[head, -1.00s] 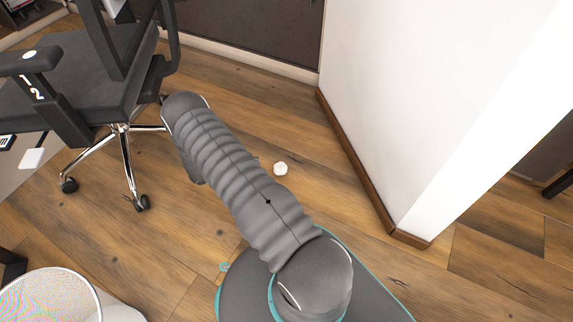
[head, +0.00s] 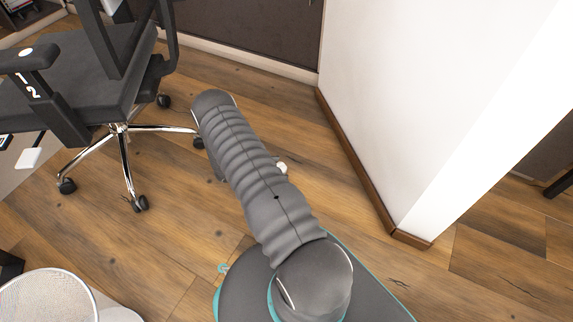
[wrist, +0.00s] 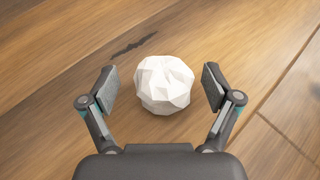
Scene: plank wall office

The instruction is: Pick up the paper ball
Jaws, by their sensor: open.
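The paper ball (wrist: 164,85) is white and crumpled with flat facets. In the wrist view it sits on the wooden floor in the gap between the fingers of my gripper (wrist: 160,87). The fingers are open, one on each side of the ball, with a small space visible on both sides. In the head view the paper ball (head: 282,168) is partly hidden behind my arm, and only its right part shows.
An office chair (head: 75,75) on casters stands at the left. A white wall corner (head: 420,110) with a brown baseboard (head: 355,160) is at the right. A mesh bin (head: 50,297) is at the lower left. Open plank floor (head: 150,240) lies between.

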